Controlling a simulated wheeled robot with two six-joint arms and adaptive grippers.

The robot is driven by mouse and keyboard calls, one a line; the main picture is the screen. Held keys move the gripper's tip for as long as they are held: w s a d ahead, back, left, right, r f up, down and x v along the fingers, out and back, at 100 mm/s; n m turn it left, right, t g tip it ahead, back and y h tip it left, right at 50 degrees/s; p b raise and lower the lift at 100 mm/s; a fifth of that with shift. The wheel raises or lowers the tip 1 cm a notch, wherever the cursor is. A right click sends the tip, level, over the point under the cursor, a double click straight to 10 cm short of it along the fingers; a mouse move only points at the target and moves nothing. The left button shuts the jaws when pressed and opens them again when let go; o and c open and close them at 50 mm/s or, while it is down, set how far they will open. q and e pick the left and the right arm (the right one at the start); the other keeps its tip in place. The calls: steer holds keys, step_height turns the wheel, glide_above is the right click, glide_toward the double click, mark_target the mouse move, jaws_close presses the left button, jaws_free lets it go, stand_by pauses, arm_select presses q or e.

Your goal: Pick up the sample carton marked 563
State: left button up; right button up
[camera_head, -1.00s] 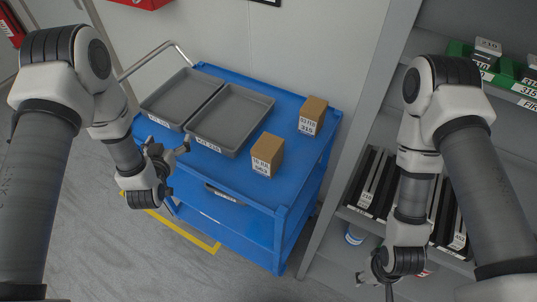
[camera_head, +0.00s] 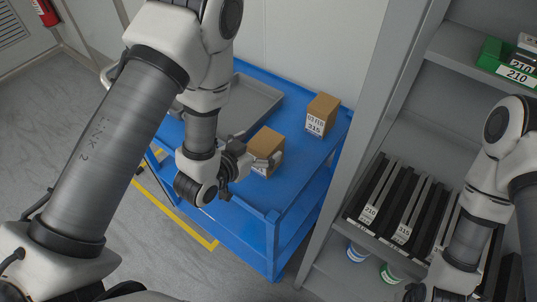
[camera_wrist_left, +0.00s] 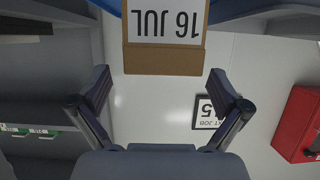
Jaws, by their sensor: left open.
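A brown carton (camera_head: 267,143) with a white label stands on the blue cart's top. In the left wrist view this carton (camera_wrist_left: 165,58) shows "16 JUL" upside down; its number cannot be read there. My left gripper (camera_head: 258,149) is open, its fingers at the carton's near side, partly hiding the label. In the left wrist view the open fingers (camera_wrist_left: 160,75) flank the space just short of the carton, with no clear contact. A second carton (camera_head: 321,114), marked 315, stands farther back on the cart. My right gripper (camera_head: 416,293) barely shows at the bottom edge.
The blue cart (camera_head: 300,165) has a grey tray (camera_head: 258,97), partly behind my left arm. A grey shelf unit on the right holds black slotted racks (camera_head: 398,205) and a green bin (camera_head: 498,60). Red box (camera_wrist_left: 300,122) on the wall.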

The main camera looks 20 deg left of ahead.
mark_target(266, 140)
arm_select(q)
steer(key=p+x, duration=0.1)
steer(key=x, duration=0.2)
steer(key=shift+w+d+r, duration=0.1)
steer(key=shift+d+r, duration=0.05)
steer(key=shift+r, duration=0.05)
steer(key=shift+w+a+f, duration=0.1)
steer(key=shift+a+f, duration=0.05)
steer(key=shift+a, duration=0.2)
steer(key=shift+d, duration=0.25)
steer(key=c, duration=1.7)
steer(key=shift+a, duration=0.1)
steer(key=shift+c, duration=1)
